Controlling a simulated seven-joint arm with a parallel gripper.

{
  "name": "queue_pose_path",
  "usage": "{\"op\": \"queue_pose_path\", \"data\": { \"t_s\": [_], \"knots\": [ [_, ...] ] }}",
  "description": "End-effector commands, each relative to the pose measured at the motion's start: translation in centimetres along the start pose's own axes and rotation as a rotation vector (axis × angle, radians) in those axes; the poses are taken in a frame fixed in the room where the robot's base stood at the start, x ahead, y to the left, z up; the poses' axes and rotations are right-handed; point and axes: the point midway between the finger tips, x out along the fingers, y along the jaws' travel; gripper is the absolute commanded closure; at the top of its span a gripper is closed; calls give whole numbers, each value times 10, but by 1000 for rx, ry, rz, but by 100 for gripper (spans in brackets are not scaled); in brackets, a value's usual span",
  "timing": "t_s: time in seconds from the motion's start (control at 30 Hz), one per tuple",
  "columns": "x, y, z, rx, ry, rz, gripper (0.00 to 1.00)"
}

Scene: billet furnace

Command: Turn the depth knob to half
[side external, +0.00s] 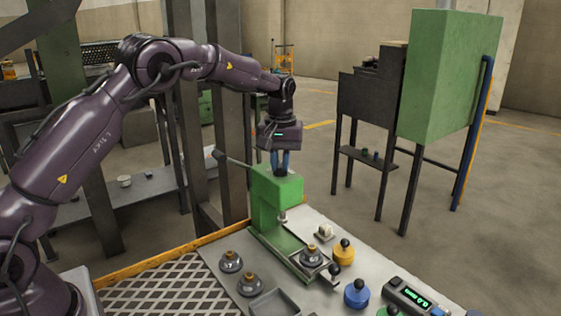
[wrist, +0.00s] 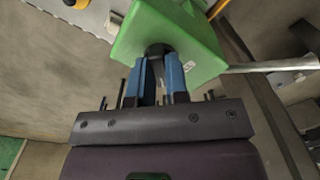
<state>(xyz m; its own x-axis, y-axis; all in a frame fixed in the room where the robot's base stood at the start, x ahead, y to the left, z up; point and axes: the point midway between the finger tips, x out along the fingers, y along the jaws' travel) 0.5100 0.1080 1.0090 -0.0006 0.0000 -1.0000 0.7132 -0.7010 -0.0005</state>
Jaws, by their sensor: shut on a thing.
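The depth knob (wrist: 159,50) is a dark round knob on top of the green press head (side external: 270,205). In the side external view my gripper (side external: 280,168) points straight down over the press head, with its blue fingers on the knob. The wrist view shows my gripper (wrist: 161,75) with one blue finger on each side of the knob, shut on it. The fingers hide much of the knob, and I cannot read any mark or scale that shows its setting.
A lever (side external: 232,160) sticks out from the press head. Below the head, a dark weight-like piece (side external: 310,257) sits on the green slide. Similar pieces (side external: 231,262), a yellow knobbed piece (side external: 344,254), a blue one (side external: 356,294) and a device with a green display (side external: 408,297) stand on the table.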

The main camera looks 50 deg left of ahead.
Motion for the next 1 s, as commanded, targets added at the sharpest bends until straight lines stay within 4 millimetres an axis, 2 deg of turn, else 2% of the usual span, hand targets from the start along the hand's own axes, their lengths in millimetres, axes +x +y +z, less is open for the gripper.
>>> {"op": "queue_pose_path", "data": {
  "t_s": [0.6,1.0],
  "knots": [
    [-2,0,-1,560,4,1,100],
    [-2,0,-1,768,5,1,100]
  ]
}}
